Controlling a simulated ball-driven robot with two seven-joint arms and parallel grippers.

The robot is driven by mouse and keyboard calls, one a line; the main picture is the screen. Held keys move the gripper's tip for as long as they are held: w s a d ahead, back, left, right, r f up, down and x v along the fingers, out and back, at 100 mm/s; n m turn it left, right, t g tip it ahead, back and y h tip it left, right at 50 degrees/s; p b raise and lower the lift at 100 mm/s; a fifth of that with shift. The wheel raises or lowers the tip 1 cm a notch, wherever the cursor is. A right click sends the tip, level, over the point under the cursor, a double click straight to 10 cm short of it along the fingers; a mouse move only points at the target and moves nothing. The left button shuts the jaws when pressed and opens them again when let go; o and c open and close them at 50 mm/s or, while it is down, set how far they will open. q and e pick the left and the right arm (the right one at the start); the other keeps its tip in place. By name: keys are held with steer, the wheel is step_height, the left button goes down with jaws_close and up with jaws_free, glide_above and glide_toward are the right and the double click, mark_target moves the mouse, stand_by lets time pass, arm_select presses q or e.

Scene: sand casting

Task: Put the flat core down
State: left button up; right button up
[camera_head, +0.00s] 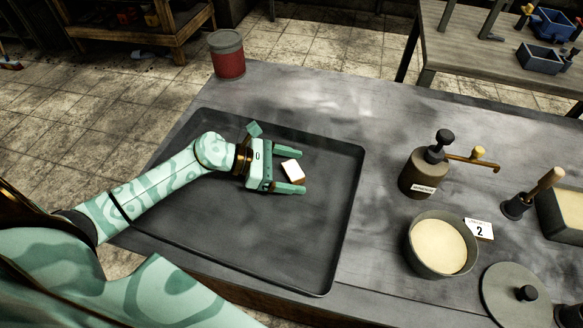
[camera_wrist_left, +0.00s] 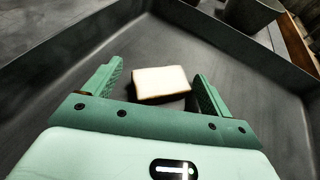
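The flat core (camera_head: 292,170) is a small cream-white block with a brown edge, lying in or just above the dark tray (camera_head: 330,240). My left gripper (camera_head: 291,170) is over the tray with its two green fingers on either side of the core. In the left wrist view the core (camera_wrist_left: 161,82) sits between the open fingers (camera_wrist_left: 158,88), with a visible gap on both sides. It appears to rest on the tray floor. My right gripper is in neither view.
Right of the tray stand an oil-can-like dispenser (camera_head: 417,172), a bowl of pale sand (camera_head: 438,246), a card marked 2 (camera_head: 479,230) and a round lid (camera_head: 515,296). A red can (camera_head: 227,56) stands behind the tray. The tray floor around the core is clear.

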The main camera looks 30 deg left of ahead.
arm_select(q)
steer(key=shift+s+r, duration=0.1)
steer(key=shift+r, duration=0.25)
steer(key=p+v, duration=0.1)
steer(key=v, duration=1.1)
steer(key=shift+f+p, duration=0.25)
steer(key=shift+p, duration=0.15)
